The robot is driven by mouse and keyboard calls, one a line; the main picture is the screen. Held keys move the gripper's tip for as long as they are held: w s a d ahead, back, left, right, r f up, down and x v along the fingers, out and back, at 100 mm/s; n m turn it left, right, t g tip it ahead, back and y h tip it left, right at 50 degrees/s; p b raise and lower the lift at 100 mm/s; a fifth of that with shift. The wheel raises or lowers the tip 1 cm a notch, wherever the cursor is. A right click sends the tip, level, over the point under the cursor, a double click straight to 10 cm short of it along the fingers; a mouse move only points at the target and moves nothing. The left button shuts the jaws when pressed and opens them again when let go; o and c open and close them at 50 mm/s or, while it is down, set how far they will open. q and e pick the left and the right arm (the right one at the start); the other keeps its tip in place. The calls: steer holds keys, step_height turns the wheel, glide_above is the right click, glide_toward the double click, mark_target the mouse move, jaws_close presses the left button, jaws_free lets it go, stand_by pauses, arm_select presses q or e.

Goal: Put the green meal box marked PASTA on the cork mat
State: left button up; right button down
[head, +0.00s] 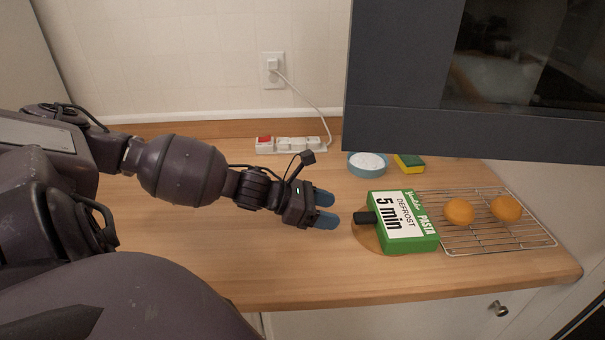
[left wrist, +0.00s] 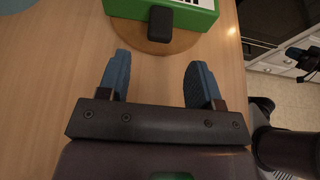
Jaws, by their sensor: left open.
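The green meal box (head: 405,222) marked PASTA, with a white label reading DEFROST 5 min, lies on the round cork mat (head: 366,238). Its right part reaches past the mat to the edge of the wire rack. A black handle (head: 364,218) sticks out of its left side. My left gripper (head: 325,208) is open and empty, to the left of the handle and apart from it. In the left wrist view, the handle (left wrist: 159,24) is ahead between the open fingers, over the mat (left wrist: 150,45). A dark shape at that view's right edge may be my right gripper; its jaws are unclear.
The wire rack (head: 470,243) with two oranges (head: 459,212) adjoins the box on the right. A blue bowl (head: 368,164), a sponge (head: 409,163) and a power strip (head: 290,145) stand behind. A dark oven (head: 400,90) overhangs the back right. The counter's front left is clear.

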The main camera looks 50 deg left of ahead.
arm_select(q)
steer(key=p+v, duration=0.1)
steer(key=v, duration=0.2)
steer(key=shift+r, duration=0.1)
steer(key=shift+p+v, duration=0.3)
steer(key=shift+v, duration=0.65)
steer(key=shift+s+a, duration=0.1)
steer(key=shift+a, duration=0.05)
